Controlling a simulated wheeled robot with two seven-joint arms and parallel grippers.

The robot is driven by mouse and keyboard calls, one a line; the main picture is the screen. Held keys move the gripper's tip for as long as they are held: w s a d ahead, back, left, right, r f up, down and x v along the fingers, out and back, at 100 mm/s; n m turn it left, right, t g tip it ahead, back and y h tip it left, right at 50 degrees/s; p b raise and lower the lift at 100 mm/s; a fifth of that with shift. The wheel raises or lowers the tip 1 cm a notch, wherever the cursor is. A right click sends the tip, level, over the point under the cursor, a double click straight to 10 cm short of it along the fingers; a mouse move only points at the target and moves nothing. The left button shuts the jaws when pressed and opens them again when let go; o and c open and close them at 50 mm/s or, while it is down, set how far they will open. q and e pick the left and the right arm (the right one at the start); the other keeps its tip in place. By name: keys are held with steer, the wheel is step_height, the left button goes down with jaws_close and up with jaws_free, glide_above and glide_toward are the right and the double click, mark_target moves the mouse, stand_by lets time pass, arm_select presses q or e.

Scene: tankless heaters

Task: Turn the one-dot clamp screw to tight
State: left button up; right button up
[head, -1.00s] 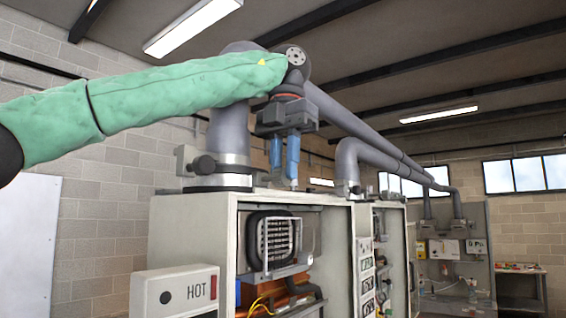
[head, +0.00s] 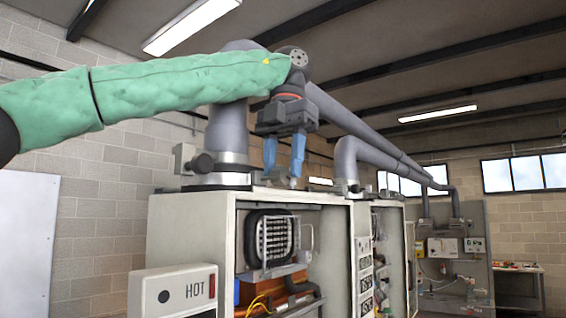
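My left gripper (head: 283,172) hangs from the green-sleeved arm, its two blue fingers pointing down and apart. It is open, just above the cabinet top, right of the nearer flue pipe (head: 228,125). A clamp collar with a dark round knob (head: 203,163) sits at that pipe's base, on its left side. A small grey piece shows by the fingertips; I cannot tell whether it is a clamp screw or whether the fingers touch it. The farther flue pipe (head: 346,160) also has a dark fitting (head: 352,188) at its base. No dot marks are readable. My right gripper is out of view.
The open-fronted heater cabinet (head: 190,235) stands below, with a box marked HOT (head: 175,293) at its front left. A second cabinet stands beyond it. Long grey pipes run to the back right. A workbench (head: 518,268) is far off.

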arm_select(q)
steer(key=shift+r, duration=0.15)
steer(key=r, duration=0.4)
steer(key=shift+w+d+r, duration=0.2)
steer(key=shift+d+r, duration=0.05)
steer(key=shift+r, duration=0.15)
steer(key=shift+w+r, duration=0.2)
steer(key=shift+r, duration=1.15)
